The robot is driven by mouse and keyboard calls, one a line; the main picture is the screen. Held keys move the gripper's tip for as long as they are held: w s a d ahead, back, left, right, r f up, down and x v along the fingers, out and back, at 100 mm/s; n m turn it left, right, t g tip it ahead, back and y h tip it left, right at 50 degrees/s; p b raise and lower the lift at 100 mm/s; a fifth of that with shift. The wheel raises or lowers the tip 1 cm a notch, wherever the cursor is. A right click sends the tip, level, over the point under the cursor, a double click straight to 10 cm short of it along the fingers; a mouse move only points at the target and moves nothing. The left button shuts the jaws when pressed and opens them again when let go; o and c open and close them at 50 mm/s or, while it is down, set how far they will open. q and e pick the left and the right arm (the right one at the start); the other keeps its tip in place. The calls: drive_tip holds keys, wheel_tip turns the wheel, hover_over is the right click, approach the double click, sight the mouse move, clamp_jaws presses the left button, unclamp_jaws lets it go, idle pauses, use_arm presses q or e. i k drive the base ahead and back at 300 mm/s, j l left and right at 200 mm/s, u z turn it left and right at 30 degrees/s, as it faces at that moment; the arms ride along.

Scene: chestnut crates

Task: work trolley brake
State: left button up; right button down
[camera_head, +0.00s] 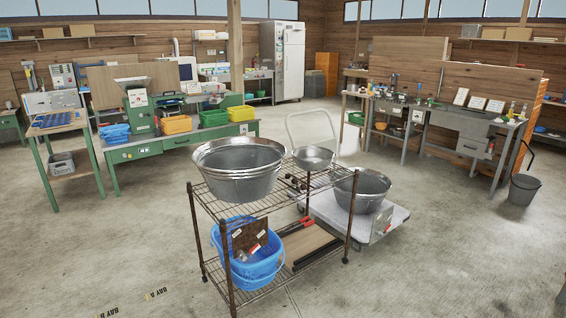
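A brown wire-shelf trolley (197,222) stands upright in the middle of the floor, with small castors (345,260) under its posts. A brake lever on the castors is too small to make out. Its top shelf holds a large galvanized tub (240,184), a small metal bowl (313,158) and several small brown round things (296,184). Its lower shelf holds a blue basket (262,272) with a brown board (250,236) in it, and a flat brown panel (306,243) beside a red-handled tool (294,226). Neither of my grippers is in view.
A white platform cart (392,222) stands close behind the trolley, carrying a metal tub (362,193). Green benches (180,139) stand at the left, a grey workbench (470,124) and a bucket (523,190) at the right. Bay labels (155,293) mark the clear floor at front left.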

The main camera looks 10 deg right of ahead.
sight(388, 228)
drive_tip(key=i+l+z, duration=0.15)
drive_tip(key=i+z, duration=0.3)
drive_tip(key=i+l+z, duration=0.1)
drive_tip(key=i+z, duration=0.15)
drive_tip(key=z, duration=0.25)
drive_tip(key=i+j+z, duration=0.1)
drive_tip(key=i+z, duration=0.35)
drive_tip(key=i+l, duration=0.1)
drive_tip(key=i, duration=0.45)
drive_tip(key=i+l, duration=0.1)
drive_tip(key=i, duration=0.4)
drive_tip(key=i+u, duration=0.4)
drive_tip(key=i+l+u, duration=0.2)
drive_tip(key=i+u, duration=0.15)
drive_tip(key=i+l+u, duration=0.25)
drive_tip(key=u, duration=0.15)
drive_tip(key=i+l+u, duration=0.35)
drive_tip(key=i+l, duration=0.05)
